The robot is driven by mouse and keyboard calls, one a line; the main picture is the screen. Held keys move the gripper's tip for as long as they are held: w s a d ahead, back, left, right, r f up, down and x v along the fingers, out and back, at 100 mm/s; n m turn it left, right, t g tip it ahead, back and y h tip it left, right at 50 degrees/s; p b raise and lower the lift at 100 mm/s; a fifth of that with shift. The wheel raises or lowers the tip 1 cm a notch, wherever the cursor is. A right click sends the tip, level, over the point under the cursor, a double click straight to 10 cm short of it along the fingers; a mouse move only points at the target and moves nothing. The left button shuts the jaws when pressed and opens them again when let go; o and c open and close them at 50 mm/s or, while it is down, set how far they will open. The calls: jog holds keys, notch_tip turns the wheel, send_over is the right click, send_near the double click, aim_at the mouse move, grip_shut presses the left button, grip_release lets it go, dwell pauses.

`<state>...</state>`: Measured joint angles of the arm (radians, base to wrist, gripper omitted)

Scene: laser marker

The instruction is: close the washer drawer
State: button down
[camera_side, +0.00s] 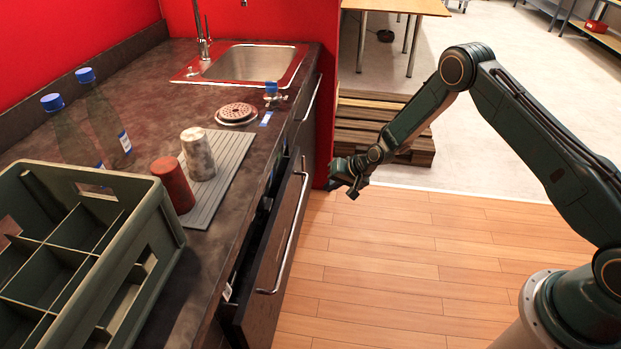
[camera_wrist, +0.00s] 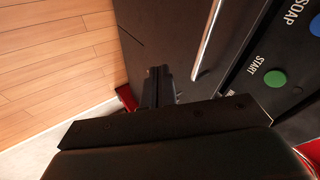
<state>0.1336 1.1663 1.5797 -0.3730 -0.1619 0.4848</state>
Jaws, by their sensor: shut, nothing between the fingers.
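The washer drawer (camera_side: 267,295) is a dark front with a long metal handle (camera_side: 289,240), under the counter in the side view. It stands out from the cabinet, with a dark gap behind its top edge. My gripper (camera_side: 345,183) is shut and empty, beyond the drawer's far end and to its right, apart from the handle. In the wrist view my shut fingers (camera_wrist: 158,88) are seen over a dark front with a metal handle (camera_wrist: 207,40). A panel with a green START button (camera_wrist: 275,79) lies to the right. Whether the fingertips touch the front cannot be told.
A grey-green crate (camera_side: 150,190), a red cup (camera_side: 172,186), a pale cup (camera_side: 197,155) and two blue-capped bottles stand on the counter (camera_side: 215,262). A sink (camera_side: 247,62) is at the back. Wooden pallets (camera_side: 372,125) lie beyond. The wood floor (camera_side: 400,260) is clear.

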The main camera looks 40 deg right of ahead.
jog(key=s+a+m+t+y, duration=0.1)
jog(key=s+a+y, duration=0.1)
jog(key=s, duration=0.4)
jog(key=s+a+m+t+y, duration=0.1)
jog(key=s+a+t+y, duration=0.1)
jog(key=s+y, duration=0.2)
jog(key=shift+s+a+f+t+y, duration=0.35)
jog(key=shift+s+f+y, duration=0.1)
jog(key=shift+s, duration=0.4)
send_near(282, 218)
jog(key=w+a+f, duration=0.1)
jog(key=f, duration=0.1)
jog(key=w+a+f, duration=0.1)
jog(key=w+a, duration=0.1)
jog(key=shift+w+f, duration=0.15)
jog(key=shift+f, duration=0.2)
jog(key=shift+w+a, duration=0.55)
jog(key=shift+w, duration=0.15)
jog(key=shift+w+a, duration=0.1)
jog(key=w+a, duration=0.3)
jog(key=shift+w+a+r, duration=0.1)
jog(key=shift+w+a, duration=0.05)
jog(key=shift+a, duration=0.1)
